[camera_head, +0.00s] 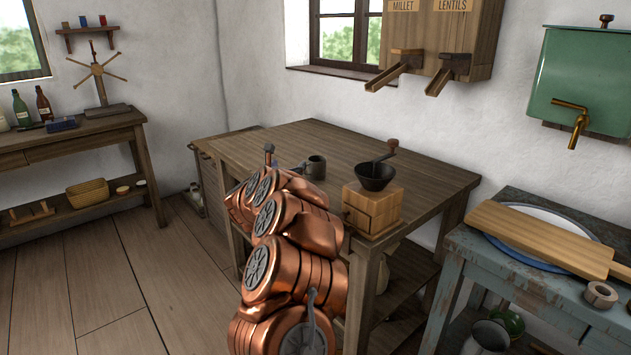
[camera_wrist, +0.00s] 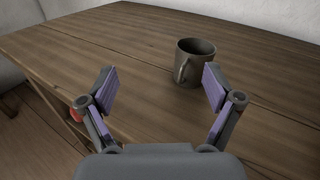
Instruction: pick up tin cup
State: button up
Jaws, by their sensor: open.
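The tin cup (camera_wrist: 193,62) is a dull grey-brown mug standing upright on the wooden table (camera_wrist: 90,50). In the wrist view it is beyond my gripper (camera_wrist: 160,92), a little right of the middle between the fingers, with its handle toward me. The fingers are apart with nothing between them, and they do not touch the cup. In the head view the cup (camera_head: 315,167) stands on the table near the end of my copper arm. My gripper's fingers are mostly hidden behind the arm there.
A coffee grinder (camera_head: 372,205) stands at the table's front right corner, right of my arm. The table top behind the cup is clear. A blue side table (camera_head: 480,260) with a cutting board (camera_head: 545,238) is on the right. Grain dispensers (camera_head: 440,40) hang on the wall.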

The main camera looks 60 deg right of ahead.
aim_at(314, 164)
jog(key=s+d, duration=0.1)
jog(key=s+f+m+g, duration=0.1)
jog(key=s+d+f+m+g, duration=0.1)
jog(key=shift+s+d+h, duration=0.3)
jog(key=shift+d+h, duration=0.05)
jog(key=shift+h, duration=0.05)
jog(key=shift+s+d, duration=0.2)
jog(key=shift+d, duration=0.1)
jog(key=shift+d+r+m+g, duration=0.1)
jog(key=shift+d+m+g, duration=0.25)
jog(key=shift+d, duration=0.6)
jog(key=shift+w+d, duration=0.2)
jog(key=shift+d, duration=1.4)
jog(key=shift+w+d, duration=0.2)
jog(key=shift+d, duration=0.9)
